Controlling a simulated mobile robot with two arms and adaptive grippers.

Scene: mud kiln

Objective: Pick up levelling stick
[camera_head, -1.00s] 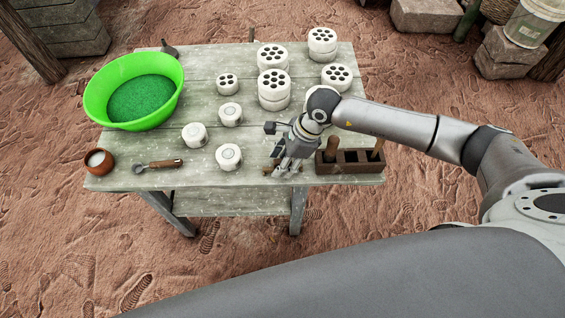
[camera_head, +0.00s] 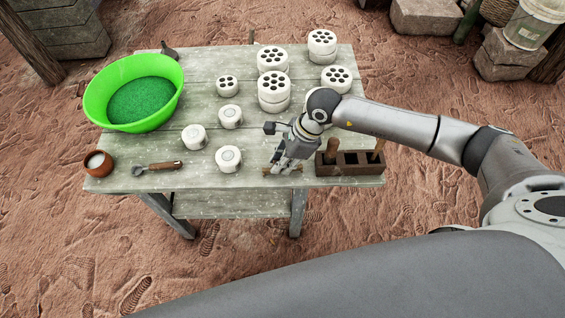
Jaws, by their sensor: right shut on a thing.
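The levelling stick (camera_head: 268,170) seems to be the short brown piece at the table's front edge, left of the wooden holder. Only its ends show beside my fingers. My right gripper (camera_head: 283,168) reaches down over it from the right and is shut on it, low at the table top. The fingers hide the stick's middle, and I cannot tell if it is clear of the wood. My left gripper is not in view.
The wooden table (camera_head: 215,85) holds a green basin (camera_head: 134,92), several white perforated cylinders (camera_head: 273,85), a clay cup (camera_head: 98,163), a wooden-handled tool (camera_head: 158,166) and a dark wooden holder (camera_head: 349,168) close right of my gripper. Bare wood lies between the cylinders.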

